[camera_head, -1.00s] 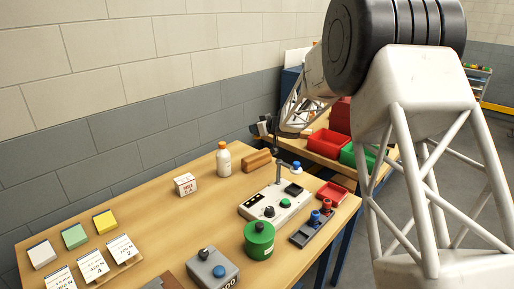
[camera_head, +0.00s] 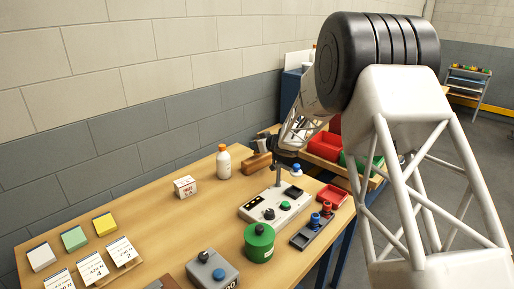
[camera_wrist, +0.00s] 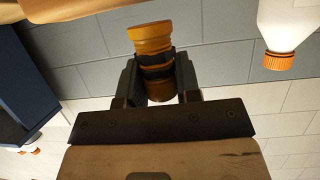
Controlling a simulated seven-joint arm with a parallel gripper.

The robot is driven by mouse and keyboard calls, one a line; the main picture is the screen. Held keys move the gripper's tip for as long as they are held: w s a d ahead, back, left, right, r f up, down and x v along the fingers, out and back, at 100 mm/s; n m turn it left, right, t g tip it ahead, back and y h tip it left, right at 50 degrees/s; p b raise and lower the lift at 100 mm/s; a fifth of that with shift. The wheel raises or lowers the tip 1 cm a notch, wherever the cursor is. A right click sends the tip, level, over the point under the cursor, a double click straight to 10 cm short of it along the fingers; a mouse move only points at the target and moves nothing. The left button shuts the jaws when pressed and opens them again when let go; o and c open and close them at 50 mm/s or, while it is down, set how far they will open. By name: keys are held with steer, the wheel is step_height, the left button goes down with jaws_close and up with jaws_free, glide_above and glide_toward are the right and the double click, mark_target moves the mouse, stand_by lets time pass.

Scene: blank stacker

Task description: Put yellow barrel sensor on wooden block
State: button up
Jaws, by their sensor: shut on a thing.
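My gripper (camera_wrist: 158,80) is shut on the yellow barrel sensor (camera_wrist: 151,38), an orange-yellow ribbed cylinder standing out from between the fingers in the wrist view. In the head view my gripper (camera_head: 285,162) is above the back right of the table, just right of the wooden block. The sensor cannot be made out there. The wooden block (camera_head: 256,163) lies on the table beside the white bottle, partly covered by my wrist. In the wrist view a brown wooden surface (camera_wrist: 75,7), probably the block, shows at the top left edge, apart from the sensor.
The white bottle with orange cap (camera_head: 223,162) stands left of the block; it also shows in the wrist view (camera_wrist: 288,25). A control box (camera_head: 275,207) with an upright post is in front of my gripper. Red bins (camera_head: 325,146) stand to the right.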

steer(key=shift+f, duration=0.55)
steer(key=shift+f, duration=0.15)
steer(key=o, duration=0.9)
steer(key=shift+o, duration=0.2)
steer(key=shift+r, duration=0.2)
steer(key=shift+v, duration=0.75)
steer(key=v, duration=1)
steer(key=shift+s, duration=0.2)
steer(key=shift+d, duration=0.1)
